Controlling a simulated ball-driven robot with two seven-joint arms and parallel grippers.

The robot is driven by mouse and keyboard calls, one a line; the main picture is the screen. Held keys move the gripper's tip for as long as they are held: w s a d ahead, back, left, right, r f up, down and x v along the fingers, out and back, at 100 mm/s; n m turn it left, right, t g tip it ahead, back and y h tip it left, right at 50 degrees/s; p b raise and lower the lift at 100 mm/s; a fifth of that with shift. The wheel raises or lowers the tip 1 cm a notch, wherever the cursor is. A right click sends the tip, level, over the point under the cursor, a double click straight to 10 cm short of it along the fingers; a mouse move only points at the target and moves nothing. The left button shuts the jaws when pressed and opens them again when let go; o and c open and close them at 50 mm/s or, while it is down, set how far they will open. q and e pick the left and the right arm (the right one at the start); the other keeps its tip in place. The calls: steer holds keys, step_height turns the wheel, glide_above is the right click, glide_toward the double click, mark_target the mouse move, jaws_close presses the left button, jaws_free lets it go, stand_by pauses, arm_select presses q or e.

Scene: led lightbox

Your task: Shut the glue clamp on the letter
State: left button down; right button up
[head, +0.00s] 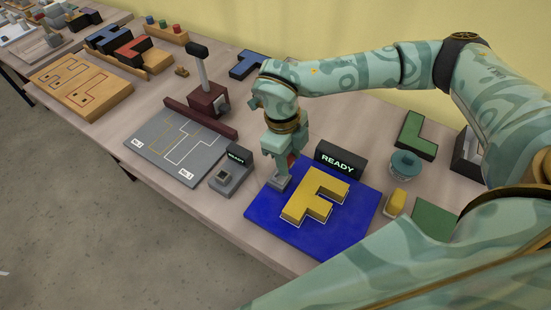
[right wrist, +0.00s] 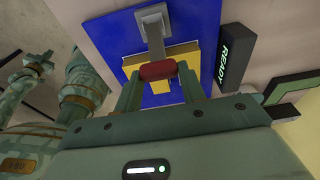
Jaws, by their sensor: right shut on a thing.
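A yellow letter F (head: 315,196) lies flat on a blue mat (head: 262,212) in the head view. The glue clamp (head: 279,182) is grey with a red handle and stands at the letter's left side, on the mat. My right gripper (head: 286,160) is above it, pointing down. In the right wrist view the red handle (right wrist: 158,70) sits between the fingers, shut on it, with the grey clamp arm (right wrist: 154,35) running beyond. The yellow letter shows partly behind the handle. Whether the clamp presses on the letter is hidden. My left gripper is not in view.
A black READY sign (head: 340,159) stands behind the mat. A teal round pot (head: 405,165), a yellow block (head: 396,203) and a green L (head: 416,135) are on the right. A grey template board (head: 178,145) lies left.

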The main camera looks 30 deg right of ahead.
steer(key=shift+s+d+f, duration=0.25)
steer(key=shift+s, duration=0.3)
steer(key=shift+s+d+f, duration=0.45)
steer(key=shift+s+f, duration=0.05)
steer(key=shift+s, duration=0.15)
steer(key=shift+s+d+f, duration=0.4)
steer(key=shift+s+f, duration=0.25)
steer(key=shift+f, duration=0.05)
